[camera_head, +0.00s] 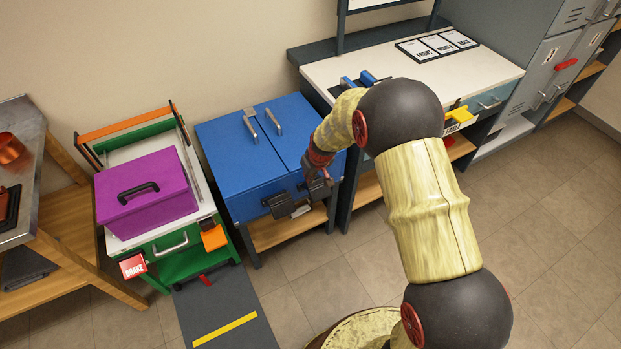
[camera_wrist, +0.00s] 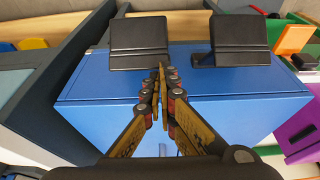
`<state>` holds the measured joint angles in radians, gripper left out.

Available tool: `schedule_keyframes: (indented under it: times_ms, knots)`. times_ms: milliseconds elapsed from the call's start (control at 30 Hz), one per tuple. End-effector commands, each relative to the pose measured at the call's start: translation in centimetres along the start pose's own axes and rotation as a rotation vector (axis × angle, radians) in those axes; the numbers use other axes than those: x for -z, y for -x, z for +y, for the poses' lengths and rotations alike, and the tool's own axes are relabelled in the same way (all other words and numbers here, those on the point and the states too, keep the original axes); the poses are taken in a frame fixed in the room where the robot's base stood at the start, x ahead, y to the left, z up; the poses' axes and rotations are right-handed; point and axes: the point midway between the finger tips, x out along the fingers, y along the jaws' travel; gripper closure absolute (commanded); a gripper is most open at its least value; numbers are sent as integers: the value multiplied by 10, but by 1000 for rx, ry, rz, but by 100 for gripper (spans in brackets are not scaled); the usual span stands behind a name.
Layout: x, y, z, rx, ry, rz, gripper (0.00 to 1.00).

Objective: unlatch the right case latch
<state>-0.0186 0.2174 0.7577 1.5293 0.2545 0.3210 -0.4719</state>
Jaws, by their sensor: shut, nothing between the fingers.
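The blue case (camera_head: 240,155) stands on a low stand, with two black latches on its front. The right latch (camera_head: 321,188) is partly hidden by my gripper (camera_head: 317,174) in the head view; the left latch (camera_head: 278,206) is clear of it. The wrist view is turned round: the right latch (camera_wrist: 139,45) is at the left there, and the left latch (camera_wrist: 240,42) at the right. My gripper (camera_wrist: 161,70) is shut and empty, its tips by the edge of the right latch. I cannot tell whether they touch. Both latch plates stick out from the case front.
A purple case (camera_head: 148,192) sits on a green cart (camera_head: 190,262) to the left. A white-topped workbench (camera_head: 340,72) stands close on the right. The tiled floor (camera_head: 320,285) in front is mostly open, with a dark mat (camera_head: 215,305).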

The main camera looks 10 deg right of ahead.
Motion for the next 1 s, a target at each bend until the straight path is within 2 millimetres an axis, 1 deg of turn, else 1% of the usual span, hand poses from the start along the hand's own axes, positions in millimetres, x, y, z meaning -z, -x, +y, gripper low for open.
schedule_keyframes:
  times_ms: [33, 133, 167, 200, 400, 600, 800, 1000]
  knots:
    - [7, 8, 0, 0, 0, 2, 100]
    - [19, 22, 1, -1, 0, 4, 100]
    - [15, 26, 1, -1, -1, 2, 100]
    - [6, 31, 1, -1, -2, 1, 100]
    - [-24, 56, 1, -1, -2, 3, 100]
    - [-46, 74, 1, -1, -1, 2, 100]
    - [-57, 82, 1, -1, -1, 2, 100]
    - [-59, 84, 1, -1, 0, 2, 100]
